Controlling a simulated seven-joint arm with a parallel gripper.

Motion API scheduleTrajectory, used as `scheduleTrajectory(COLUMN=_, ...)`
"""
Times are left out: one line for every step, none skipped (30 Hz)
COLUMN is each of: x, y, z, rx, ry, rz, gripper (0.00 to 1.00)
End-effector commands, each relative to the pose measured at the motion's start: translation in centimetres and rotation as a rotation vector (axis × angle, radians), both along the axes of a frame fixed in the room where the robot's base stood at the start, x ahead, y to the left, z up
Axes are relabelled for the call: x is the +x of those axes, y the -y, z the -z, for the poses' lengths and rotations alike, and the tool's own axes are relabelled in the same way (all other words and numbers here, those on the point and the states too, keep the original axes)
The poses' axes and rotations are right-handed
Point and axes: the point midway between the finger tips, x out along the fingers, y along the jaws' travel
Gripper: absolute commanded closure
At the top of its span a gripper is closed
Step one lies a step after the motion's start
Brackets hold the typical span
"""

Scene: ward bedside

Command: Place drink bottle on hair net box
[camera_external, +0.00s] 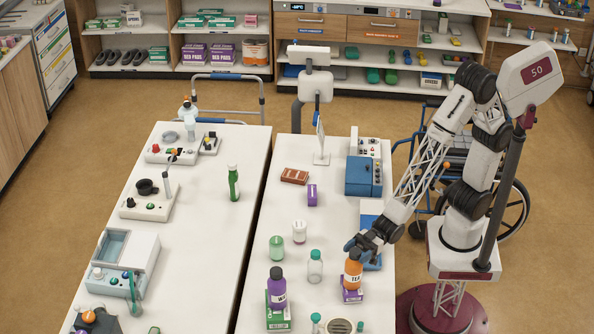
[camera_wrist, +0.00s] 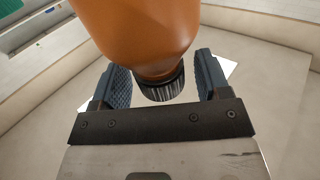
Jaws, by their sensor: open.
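The drink bottle, orange with a dark ribbed cap, shows in the external view (camera_external: 353,270) and large in the wrist view (camera_wrist: 140,30). It looks upright. In the external view it appears to stand on a small purple-and-white box (camera_external: 352,295), likely the hair net box, though its print is too small to read. My gripper (camera_external: 357,246) is at the bottle's cap. In the wrist view its open fingers (camera_wrist: 165,85) are on either side of the cap, with gaps visible. Contact between bottle and box is hard to confirm.
A purple bottle (camera_external: 278,284) stands on a green box (camera_external: 278,317) to the left. A clear bottle (camera_external: 315,270), a green jar (camera_external: 276,248) and a white jar (camera_external: 299,232) are nearby. A blue machine (camera_external: 363,176) stands farther back. The table's middle left is clear.

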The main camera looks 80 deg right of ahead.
Motion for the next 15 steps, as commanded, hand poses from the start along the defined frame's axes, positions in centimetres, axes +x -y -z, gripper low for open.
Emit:
scheduleTrajectory(x=-0.2, y=0.3, z=0.0, rx=0.0, ry=0.0, rz=0.0, gripper=0.3)
scheduleTrajectory(x=-0.4, y=0.5, z=0.0, rx=0.0, ry=0.0, rz=0.0, gripper=0.3)
scheduleTrajectory(x=-0.6, y=0.7, z=0.0, rx=-0.001, ry=-0.001, rz=0.0, gripper=0.3)
scheduleTrajectory(x=-0.8, y=0.9, z=0.1, rx=-0.001, ry=-0.001, rz=0.0, gripper=0.3)
scheduleTrajectory(x=-1.0, y=1.1, z=0.1, rx=-0.001, ry=-0.001, rz=0.0, gripper=0.3)
scheduleTrajectory(x=-1.3, y=1.4, z=0.0, rx=-0.001, ry=-0.001, rz=0.0, gripper=0.3)
scheduleTrajectory(x=-1.5, y=1.7, z=0.0, rx=0.0, ry=0.0, rz=0.0, gripper=0.3)
scheduleTrajectory(x=-1.7, y=1.9, z=0.0, rx=0.0, ry=0.0, rz=0.0, gripper=0.3)
scheduleTrajectory(x=-2.0, y=2.3, z=0.0, rx=-0.001, ry=-0.001, rz=0.0, gripper=0.3)
scheduleTrajectory(x=-2.2, y=2.5, z=0.1, rx=-0.002, ry=-0.001, rz=0.0, gripper=0.3)
scheduleTrajectory(x=-2.5, y=2.8, z=0.1, rx=-0.001, ry=-0.001, rz=0.0, gripper=0.3)
scheduleTrajectory(x=-2.8, y=3.1, z=0.0, rx=-0.001, ry=-0.001, rz=0.0, gripper=0.3)
scheduleTrajectory(x=-3.0, y=3.4, z=0.0, rx=0.0, ry=0.0, rz=0.0, gripper=0.3)
scheduleTrajectory(x=-3.2, y=3.7, z=0.0, rx=0.0, ry=0.0, rz=0.0, gripper=0.3)
scheduleTrajectory(x=-3.5, y=4.0, z=0.1, rx=-0.001, ry=-0.001, rz=0.0, gripper=0.3)
